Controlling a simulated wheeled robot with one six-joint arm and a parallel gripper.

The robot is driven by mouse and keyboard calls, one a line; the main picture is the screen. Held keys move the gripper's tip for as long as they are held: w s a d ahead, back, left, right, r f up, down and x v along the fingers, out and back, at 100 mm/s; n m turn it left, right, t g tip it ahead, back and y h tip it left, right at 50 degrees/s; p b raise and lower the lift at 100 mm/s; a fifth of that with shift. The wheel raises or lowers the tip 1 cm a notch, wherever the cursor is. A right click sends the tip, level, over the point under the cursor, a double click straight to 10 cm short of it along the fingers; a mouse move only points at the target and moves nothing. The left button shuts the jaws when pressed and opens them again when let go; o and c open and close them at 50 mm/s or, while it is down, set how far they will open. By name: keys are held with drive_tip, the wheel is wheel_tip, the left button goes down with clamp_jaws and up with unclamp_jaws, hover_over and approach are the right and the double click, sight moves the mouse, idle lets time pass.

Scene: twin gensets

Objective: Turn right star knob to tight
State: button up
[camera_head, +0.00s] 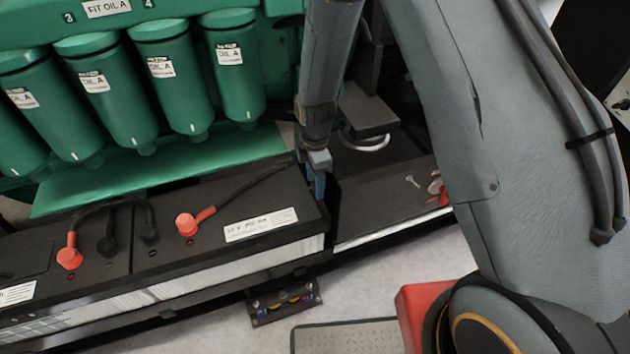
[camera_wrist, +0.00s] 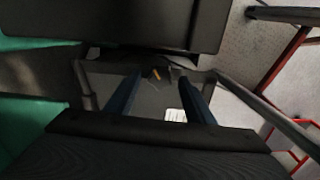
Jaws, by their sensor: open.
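My gripper (camera_head: 318,180) points down beside the end of the black battery box in the head view, partly hidden by its own wrist. In the wrist view its two blue fingers (camera_wrist: 160,76) stand apart, with nothing held between them. A small orange-tan piece (camera_wrist: 157,74) shows between the fingertips, too small to identify. I cannot make out a right star knob in either view; it may be hidden behind my arm or the dark parts.
Green oil filters (camera_head: 241,75) stand at the upper left. Batteries with red terminal caps (camera_head: 186,224) lie below them. A dark block (camera_wrist: 150,22) lies ahead of the fingers.

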drive_tip(key=shift+f, duration=0.25)
drive_tip(key=c, duration=1.1)
drive_tip(key=shift+o, duration=0.2)
